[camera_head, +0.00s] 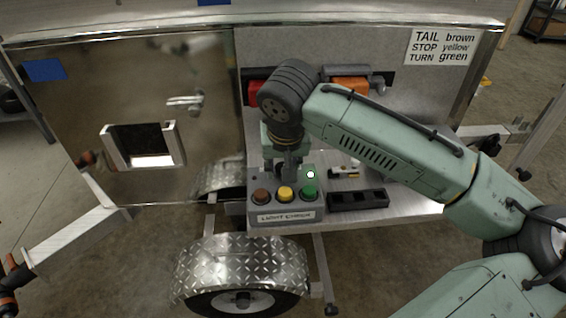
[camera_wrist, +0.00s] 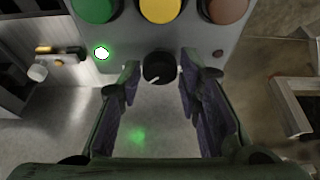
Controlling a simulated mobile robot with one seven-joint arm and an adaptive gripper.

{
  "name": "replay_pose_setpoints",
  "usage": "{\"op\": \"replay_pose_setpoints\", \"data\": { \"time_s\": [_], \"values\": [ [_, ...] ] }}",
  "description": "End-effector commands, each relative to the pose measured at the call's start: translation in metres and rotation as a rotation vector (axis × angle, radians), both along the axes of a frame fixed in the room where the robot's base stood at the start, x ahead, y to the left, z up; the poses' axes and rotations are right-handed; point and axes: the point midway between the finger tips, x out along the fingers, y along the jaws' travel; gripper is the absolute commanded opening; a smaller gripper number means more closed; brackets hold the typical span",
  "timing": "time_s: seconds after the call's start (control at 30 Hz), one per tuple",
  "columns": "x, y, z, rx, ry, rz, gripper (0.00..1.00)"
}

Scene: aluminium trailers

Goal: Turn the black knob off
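The black knob (camera_wrist: 158,66) shows in the wrist view on top of the grey light-check box (camera_head: 286,216), with a slanted white mark on it. My gripper (camera_wrist: 158,76) is open, with one fingertip on each side of the knob and gaps visible between. I cannot tell how far down the fingertips reach. In the head view my gripper (camera_head: 284,166) points down at the box's back part and largely hides the knob. A small lamp (camera_wrist: 101,53) glows bright with a green halo left of the knob; it also shows in the head view (camera_head: 310,174).
Brown (camera_head: 261,195), yellow (camera_head: 286,194) and green (camera_head: 309,192) buttons line the box's front. A black tray (camera_head: 358,200) and a small yellow-and-black item (camera_head: 344,173) lie to the right. A small dark red lamp (camera_wrist: 218,53) is unlit. A trailer panel (camera_head: 60,120) stands left.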

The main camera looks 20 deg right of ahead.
Motion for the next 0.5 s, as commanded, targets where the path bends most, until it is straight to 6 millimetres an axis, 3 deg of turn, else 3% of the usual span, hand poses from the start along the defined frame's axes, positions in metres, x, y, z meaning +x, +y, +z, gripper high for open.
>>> {"op": "replay_pose_setpoints", "data": {
  "time_s": [0.43, 0.5],
  "values": [
    [0.0, 0.0, 0.0001, 0.0, 0.0, 0.0, 0.0],
    [0.0, 0.0001, 0.0002, 0.0, 0.0, 0.0, 0.0]
  ]
}}
